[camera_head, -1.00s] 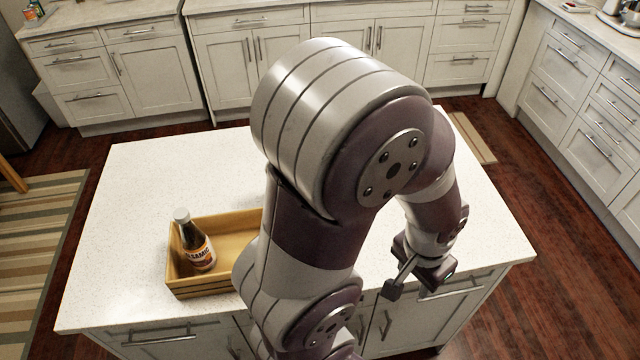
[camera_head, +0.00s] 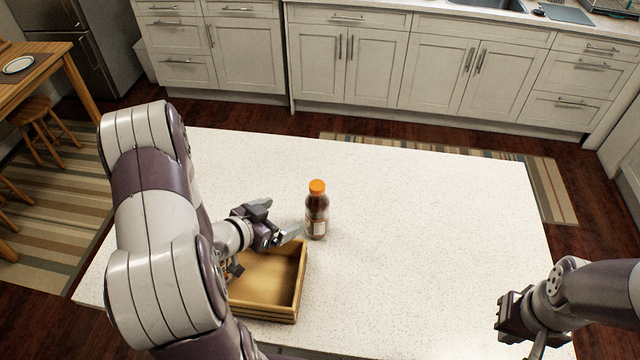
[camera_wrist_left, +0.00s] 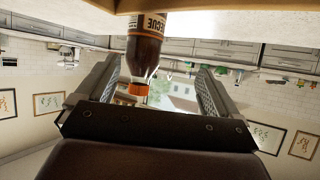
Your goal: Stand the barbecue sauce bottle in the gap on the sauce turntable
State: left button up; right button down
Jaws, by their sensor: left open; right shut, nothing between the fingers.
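The barbecue sauce bottle (camera_head: 317,212), dark with an orange cap, stands upright on the white counter just beyond the crate's far right corner. In the left wrist view the bottle (camera_wrist_left: 147,48) appears upside down, its label partly reading "ECUE", framed between the open fingers. My left gripper (camera_head: 277,220) is open above the crate's far side, its fingers pointing right towards the bottle, with no grip on it. My right gripper (camera_head: 513,318) is shut and empty at the lower right, well away from the bottle. The sauce turntable is not in view.
A wooden crate (camera_head: 302,275) stands at the counter's near edge, partly hidden by my left arm. The white counter (camera_head: 430,220) is clear right of the bottle. Cabinets (camera_head: 350,60) line the far wall, across a strip of floor.

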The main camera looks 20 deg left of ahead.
aim_at(308, 208)
pick_arm(q)
jog(key=shift+t+h, duration=0.5)
jog(key=shift+t, duration=0.1)
jog(key=d, duration=0.1)
jog(key=w+d+p, duration=0.1)
jog(key=w+d, duration=0.1)
jog(key=shift+d+r, duration=0.15)
jog(key=shift+d, duration=0.25)
jog(key=w, duration=0.1)
jog(key=f, duration=0.1)
jog(key=w, duration=0.1)
jog(key=shift+w+a+f+p, duration=0.15)
jog(key=shift+w+f+p, duration=0.1)
jog(key=shift+w+p, duration=0.15)
jog(key=x, duration=0.1)
jog(key=p+x, duration=0.1)
jog(key=x, duration=0.2)
jog(key=shift+w+d+p, duration=0.1)
jog(key=shift+d+p, duration=0.2)
jog(key=shift+p, duration=0.1)
jog(key=shift+w+d+f, duration=0.1)
jog(key=shift+d+f, duration=0.05)
pick_arm(e)
jog(key=r, duration=0.1)
jog(key=s+r, duration=0.2)
jog(key=r, duration=0.1)
jog(key=shift+d+r, duration=0.1)
jog(key=shift+d, duration=0.3)
